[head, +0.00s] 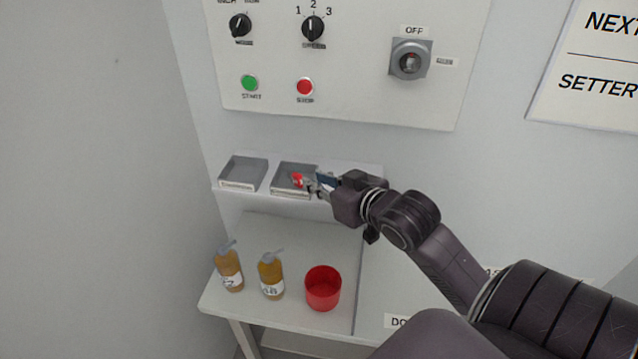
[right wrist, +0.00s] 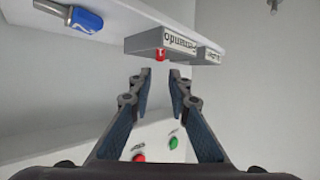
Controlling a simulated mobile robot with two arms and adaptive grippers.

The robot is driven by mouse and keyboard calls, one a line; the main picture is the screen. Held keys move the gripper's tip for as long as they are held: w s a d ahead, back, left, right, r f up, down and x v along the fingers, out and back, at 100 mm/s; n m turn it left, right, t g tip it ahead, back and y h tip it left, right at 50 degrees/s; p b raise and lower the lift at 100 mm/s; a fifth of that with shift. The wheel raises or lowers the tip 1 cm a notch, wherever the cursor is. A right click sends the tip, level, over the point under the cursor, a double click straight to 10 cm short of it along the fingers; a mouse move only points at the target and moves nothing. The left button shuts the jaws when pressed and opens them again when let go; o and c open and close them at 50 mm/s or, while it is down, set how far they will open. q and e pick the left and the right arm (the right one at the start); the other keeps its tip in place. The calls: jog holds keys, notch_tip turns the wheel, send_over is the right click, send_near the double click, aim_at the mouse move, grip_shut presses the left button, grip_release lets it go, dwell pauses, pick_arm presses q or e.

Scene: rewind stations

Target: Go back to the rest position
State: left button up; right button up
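My right gripper (head: 312,184) reaches in from the right, in front of the right-hand grey tray (head: 283,193) on the small shelf. In the right wrist view the two fingers (right wrist: 158,74) are apart, with nothing seen between them. A small red thing (head: 297,180) shows at that tray, just past the fingertips. It also shows in the right wrist view (right wrist: 160,54), against the labelled tray (right wrist: 160,42). I cannot tell whether a finger touches it. My left gripper is not in view.
A blue and silver thing (right wrist: 80,18) lies on the shelf. A second grey tray (head: 243,172) stands to the left. Below are two amber bottles (head: 229,270) (head: 271,277) and a red cup (head: 323,289) on a table. The control panel (head: 350,95) is above.

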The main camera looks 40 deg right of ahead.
jog(key=shift+s, duration=0.1)
dwell(0.5)
jog(key=s+a+f+n+g, duration=0.1)
jog(key=s+a+f+g, duration=0.3)
jog(key=f, duration=0.4)
jog(key=s+a+f+g, duration=0.1)
jog(key=s+a+f, duration=0.3)
jog(key=s+f, duration=0.25)
jog(key=s+a+f+n+g+y, duration=0.1)
jog(key=s+a+f+g, duration=0.25)
jog(key=s, duration=0.25)
jog(key=s+a+f+n+g, duration=0.1)
jog(key=s+a+f+g, duration=0.1)
jog(key=s+a+f, duration=0.4)
notch_tip(320, 180, down, 27)
jog(key=s+d+b, duration=0.1)
jog(key=s+b, duration=0.1)
jog(key=s+d+f+g+b, duration=0.1)
jog(key=s+f, duration=0.7)
jog(key=f, duration=0.1)
jog(key=s+d+f+g+b, duration=0.1)
jog(key=s+d+f, duration=0.1)
jog(key=s+f, duration=0.7)
jog(key=shift+d+f, duration=0.25)
